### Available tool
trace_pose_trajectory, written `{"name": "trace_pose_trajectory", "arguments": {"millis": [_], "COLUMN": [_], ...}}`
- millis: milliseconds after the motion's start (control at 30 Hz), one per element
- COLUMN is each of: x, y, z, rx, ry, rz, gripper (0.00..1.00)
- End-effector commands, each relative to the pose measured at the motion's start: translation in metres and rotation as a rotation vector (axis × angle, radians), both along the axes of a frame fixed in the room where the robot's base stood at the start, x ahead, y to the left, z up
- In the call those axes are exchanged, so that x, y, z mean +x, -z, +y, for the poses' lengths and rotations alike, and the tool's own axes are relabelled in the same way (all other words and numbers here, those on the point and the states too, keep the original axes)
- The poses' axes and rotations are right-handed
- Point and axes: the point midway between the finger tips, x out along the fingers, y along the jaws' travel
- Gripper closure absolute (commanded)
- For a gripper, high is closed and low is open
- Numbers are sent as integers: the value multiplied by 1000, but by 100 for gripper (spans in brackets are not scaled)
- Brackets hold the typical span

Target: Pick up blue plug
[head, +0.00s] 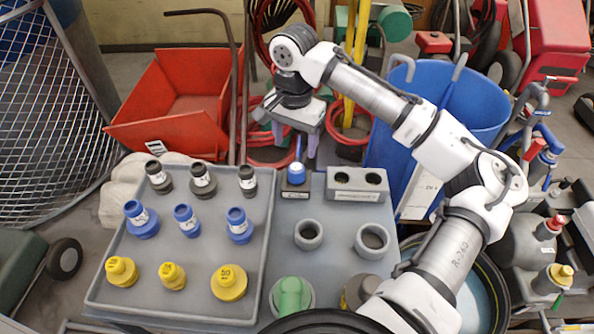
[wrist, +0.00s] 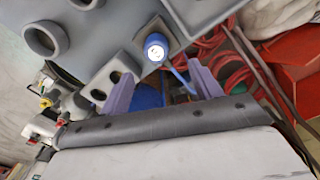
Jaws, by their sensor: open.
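A blue plug (head: 296,173) with a pale top stands upright in a small dark square base at the back of the grey bench. In the wrist view the blue plug (wrist: 155,47) shows its white-marked top beyond the fingertips. My gripper (head: 296,142) is open and empty, its two purple fingers pointing down just above and behind the plug. In the wrist view my gripper (wrist: 160,90) has its fingers spread apart, with the plug not between them. Several other blue plugs stand in the middle row of the grey tray (head: 205,247), including one large blue plug (head: 140,222).
Black plugs (head: 203,178) and yellow plugs (head: 229,283) fill the tray's other rows. A grey two-hole block (head: 345,193) stands right of the single plug. Two grey rings (head: 308,234) and a green fitting (head: 291,296) are nearer. A blue bin (head: 480,98) stands behind.

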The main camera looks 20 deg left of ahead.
Motion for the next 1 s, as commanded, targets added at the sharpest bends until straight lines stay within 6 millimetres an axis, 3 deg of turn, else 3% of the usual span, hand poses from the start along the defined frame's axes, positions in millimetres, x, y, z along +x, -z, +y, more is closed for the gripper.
{"name": "trace_pose_trajectory", "arguments": {"millis": [100,367,700,967,1000], "x": [0,-1,-6,-6,-6], "y": [21,41,85,88,88], "z": [-1,-1,-5,-4,-4], "rx": [0,0,-1,1,1], "ry": [1,-1,0,1,1], "rz": [2,1,0,0,0], "gripper": [36,36,36,36,40]}}
